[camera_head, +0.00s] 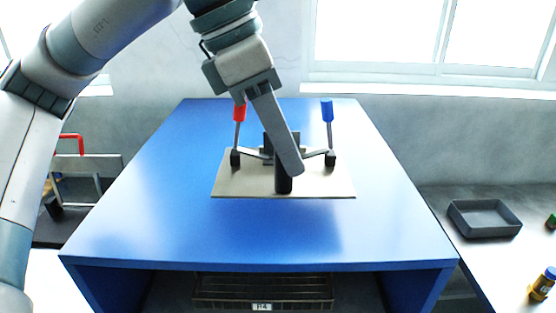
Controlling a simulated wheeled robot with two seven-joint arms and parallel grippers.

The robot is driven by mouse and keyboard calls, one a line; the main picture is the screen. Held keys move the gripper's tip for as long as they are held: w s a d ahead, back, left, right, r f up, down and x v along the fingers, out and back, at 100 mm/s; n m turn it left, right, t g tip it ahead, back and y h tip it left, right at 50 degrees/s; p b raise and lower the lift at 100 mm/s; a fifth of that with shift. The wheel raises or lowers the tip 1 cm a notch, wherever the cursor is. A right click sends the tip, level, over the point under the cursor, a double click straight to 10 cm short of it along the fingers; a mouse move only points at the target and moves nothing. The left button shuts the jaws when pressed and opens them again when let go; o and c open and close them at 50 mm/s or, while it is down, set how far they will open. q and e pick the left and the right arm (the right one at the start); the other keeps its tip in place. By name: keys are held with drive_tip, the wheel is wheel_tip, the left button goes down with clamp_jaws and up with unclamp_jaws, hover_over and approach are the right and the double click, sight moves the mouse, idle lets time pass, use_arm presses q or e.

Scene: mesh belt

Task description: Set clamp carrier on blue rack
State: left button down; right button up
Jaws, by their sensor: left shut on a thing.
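The clamp carrier (232,183) is a flat beige plate with a red-handled clamp on its left, a blue-handled clamp on its right and a dark post in the middle. It appears level over the middle of the blue rack (180,225); I cannot tell whether it touches the top. My left gripper (288,168) reaches down from above and is shut on the carrier's dark central post. The gripper hides part of the post and plate. My right gripper is not in view.
A dark crate (262,288) sits under the rack top. On the right, a grey tray (484,218) and a yellow bottle with a blue cap (542,284) stand on a counter. A red-handled item (72,143) stands at left. The rack's front surface is clear.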

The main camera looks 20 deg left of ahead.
use_arm(q)
drive_tip(key=shift+w+a+f+p, duration=0.2)
drive_tip(key=shift+w+a+f, duration=0.25)
drive_tip(key=shift+w, duration=0.1)
drive_tip(key=shift+w+a+f+p, duration=0.15)
drive_tip(key=shift+w+a+f, duration=0.15)
drive_tip(key=shift+w+a, duration=0.2)
drive_tip(key=shift+d, duration=0.1)
drive_tip(key=shift+f, duration=0.1)
drive_tip(key=shift+f+p, duration=0.25)
drive_tip(key=shift+p, duration=0.05)
drive_tip(key=shift+f+p, duration=0.65)
drive_tip(key=shift+f, duration=0.95)
drive_tip(key=shift+f, duration=0.1)
